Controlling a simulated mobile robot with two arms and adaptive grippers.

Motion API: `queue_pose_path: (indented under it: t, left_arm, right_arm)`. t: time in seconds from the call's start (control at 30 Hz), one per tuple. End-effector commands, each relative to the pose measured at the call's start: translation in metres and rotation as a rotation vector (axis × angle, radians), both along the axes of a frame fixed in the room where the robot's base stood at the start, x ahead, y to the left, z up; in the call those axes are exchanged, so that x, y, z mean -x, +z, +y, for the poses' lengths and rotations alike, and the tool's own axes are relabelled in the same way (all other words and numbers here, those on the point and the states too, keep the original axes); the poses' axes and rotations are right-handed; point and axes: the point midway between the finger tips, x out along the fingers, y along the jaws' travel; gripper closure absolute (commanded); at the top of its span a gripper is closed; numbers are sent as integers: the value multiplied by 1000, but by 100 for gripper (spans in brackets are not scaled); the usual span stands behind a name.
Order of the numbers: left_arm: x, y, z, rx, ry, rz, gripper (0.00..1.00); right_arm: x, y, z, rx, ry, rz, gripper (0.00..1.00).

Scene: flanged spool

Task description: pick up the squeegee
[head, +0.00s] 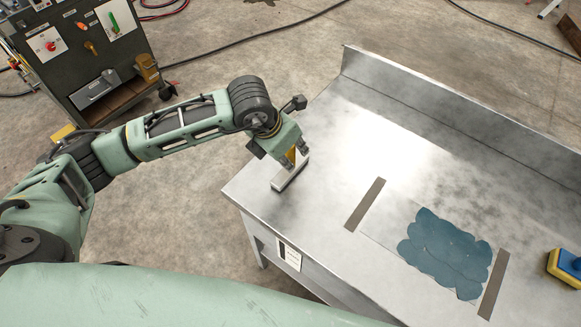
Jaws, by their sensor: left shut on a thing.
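My left gripper (297,153) is over the left end of the metal table (318,205), pointing down. It is shut on the squeegee (289,174), which shows as a pale, narrow bar with a yellow part above it, between and behind the fingers. The grip itself is partly hidden by the fingers. The bar is at or just above the table top near its left edge; I cannot tell whether it touches. My right gripper is not in view.
A blue patch (445,252) lies on the table between two grey-brown strips (365,204). A yellow and blue block (566,266) is at the right edge. A raised backsplash (450,115) runs along the far side. A dark cart (95,60) stands upper left.

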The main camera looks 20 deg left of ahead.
Motion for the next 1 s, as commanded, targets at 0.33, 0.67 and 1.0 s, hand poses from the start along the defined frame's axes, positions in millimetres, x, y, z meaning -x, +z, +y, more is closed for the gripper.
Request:
queue_pose_path:
  t: [0.33,0.67,1.0]
  left_arm:
    - [-1,6,0,1,0,-3,100]
    - [5,50,-20,6,-9,-7,100]
    - [31,94,-86,3,-5,-6,100]
  right_arm:
    - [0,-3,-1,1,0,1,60]
    - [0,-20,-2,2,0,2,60]
    - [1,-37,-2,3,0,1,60]
